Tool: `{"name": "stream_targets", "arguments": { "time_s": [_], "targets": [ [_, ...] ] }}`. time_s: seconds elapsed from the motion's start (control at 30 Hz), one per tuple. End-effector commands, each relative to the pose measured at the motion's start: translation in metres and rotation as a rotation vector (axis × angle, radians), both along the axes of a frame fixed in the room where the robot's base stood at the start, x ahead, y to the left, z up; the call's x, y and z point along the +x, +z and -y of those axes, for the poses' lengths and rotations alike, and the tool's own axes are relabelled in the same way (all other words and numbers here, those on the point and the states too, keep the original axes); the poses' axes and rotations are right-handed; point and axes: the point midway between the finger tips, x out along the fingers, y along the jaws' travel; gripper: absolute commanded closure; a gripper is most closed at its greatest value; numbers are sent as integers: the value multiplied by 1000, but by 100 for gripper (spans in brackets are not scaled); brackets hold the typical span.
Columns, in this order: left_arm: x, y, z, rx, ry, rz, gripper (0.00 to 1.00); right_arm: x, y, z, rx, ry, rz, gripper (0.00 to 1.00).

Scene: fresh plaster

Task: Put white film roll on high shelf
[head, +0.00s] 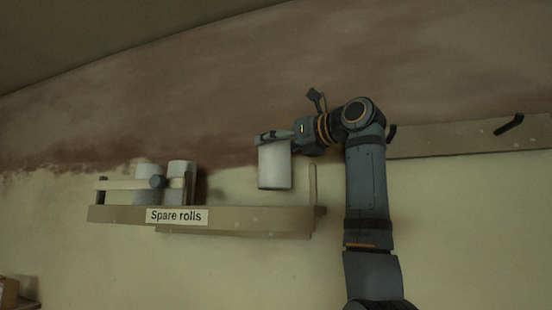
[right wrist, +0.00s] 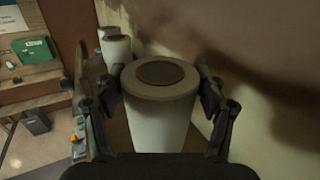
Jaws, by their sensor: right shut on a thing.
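The white film roll (head: 275,168) is upright in my right gripper (head: 273,137), which is shut on its upper part. In the head view its lower end shows above the front edge of the high shelf (head: 262,218), with a strip of wall visible between them. In the right wrist view the roll (right wrist: 160,122) stands between the two fingers of the gripper (right wrist: 160,100), its round top with a brown core facing the camera. The shelf carries a "Spare rolls" label (head: 177,216). My left gripper is not in view.
Two other white rolls, a left one (head: 148,172) and a right one (head: 180,170), stand on the shelf's left part behind a rail (head: 117,184). An upright post (head: 313,184) is at the shelf's right end. A board with hooks (head: 455,138) is on the wall at right.

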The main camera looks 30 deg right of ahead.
Motion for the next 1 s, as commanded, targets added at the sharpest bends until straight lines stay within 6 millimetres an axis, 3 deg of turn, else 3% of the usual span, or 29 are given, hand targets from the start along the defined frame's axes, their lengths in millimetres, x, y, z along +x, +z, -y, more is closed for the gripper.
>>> {"name": "stream_targets", "arguments": {
  "time_s": [0.1, 0.2, 0.5, 0.6, 0.63, 0.8, 1.0],
  "targets": [
    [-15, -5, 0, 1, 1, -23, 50, 5, -22, 3, 0, -3, -2, 79],
    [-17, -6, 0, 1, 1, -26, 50, 4, -33, 2, 0, -2, -1, 79],
    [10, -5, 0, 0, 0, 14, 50, 4, -36, 2, 0, -1, -2, 79],
    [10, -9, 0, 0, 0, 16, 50, 4, -39, 2, 0, -1, -2, 79],
    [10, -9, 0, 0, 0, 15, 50, 4, -40, 2, 0, -1, -3, 27],
    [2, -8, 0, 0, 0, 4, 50, 4, -38, 2, 0, -1, -4, 6],
    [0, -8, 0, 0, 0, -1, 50, 4, -38, 2, 0, -1, -3, 6]
  ]
}}
